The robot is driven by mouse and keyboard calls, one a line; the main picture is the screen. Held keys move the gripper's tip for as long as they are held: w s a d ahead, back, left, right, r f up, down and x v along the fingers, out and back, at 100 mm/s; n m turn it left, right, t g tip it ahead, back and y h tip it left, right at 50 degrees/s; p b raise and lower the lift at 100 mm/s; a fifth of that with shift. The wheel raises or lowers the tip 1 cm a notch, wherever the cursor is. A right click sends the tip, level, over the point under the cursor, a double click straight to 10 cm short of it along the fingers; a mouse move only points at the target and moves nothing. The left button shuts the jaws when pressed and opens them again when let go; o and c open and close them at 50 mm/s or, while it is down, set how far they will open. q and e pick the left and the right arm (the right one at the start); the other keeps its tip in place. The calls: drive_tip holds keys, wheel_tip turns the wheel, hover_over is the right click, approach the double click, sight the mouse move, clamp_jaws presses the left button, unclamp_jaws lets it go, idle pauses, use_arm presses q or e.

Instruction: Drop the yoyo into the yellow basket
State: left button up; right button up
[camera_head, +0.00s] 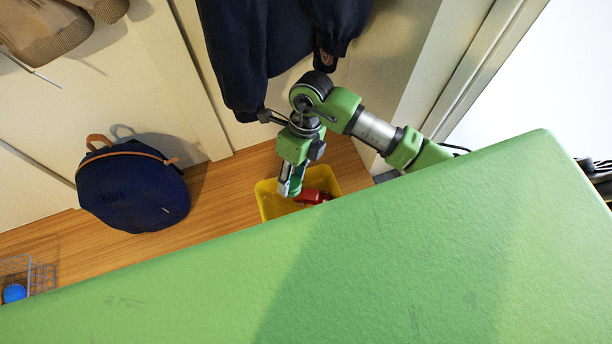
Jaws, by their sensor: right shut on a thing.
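The yellow basket (266,206) stands on the wooden floor, its lower part hidden behind my green body. My right gripper (289,191) points down over the basket's opening, with its fingertips at or just inside the rim. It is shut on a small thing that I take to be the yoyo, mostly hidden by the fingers. A red object (316,193) shows in the basket just right of the fingertips; I cannot tell whether it touches them. My left gripper is not in view.
A dark blue backpack (132,188) leans by the wall on the left. Dark blue clothing (262,50) hangs behind my right arm. A wire basket (38,278) holding a blue round thing (14,293) is at the far left. Floor between backpack and yellow basket is clear.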

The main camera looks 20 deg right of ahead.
use_arm(q)
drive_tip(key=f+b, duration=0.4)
drive_tip(key=b, duration=0.1)
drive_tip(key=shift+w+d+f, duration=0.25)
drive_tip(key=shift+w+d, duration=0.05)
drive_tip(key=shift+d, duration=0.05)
use_arm(e)
drive_tip(key=d+f+m+t, duration=0.3)
drive_tip(key=f+m, duration=0.7)
drive_tip(key=m, duration=0.5)
drive_tip(key=shift+d+f+t, duration=0.4)
drive_tip(key=shift+t, duration=0.2)
drive_tip(key=shift+w, duration=0.1)
drive_tip(key=o, duration=1.3)
drive_tip(key=shift+c, duration=0.2)
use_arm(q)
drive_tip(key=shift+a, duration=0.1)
use_arm(e)
drive_tip(key=v, duration=1.2)
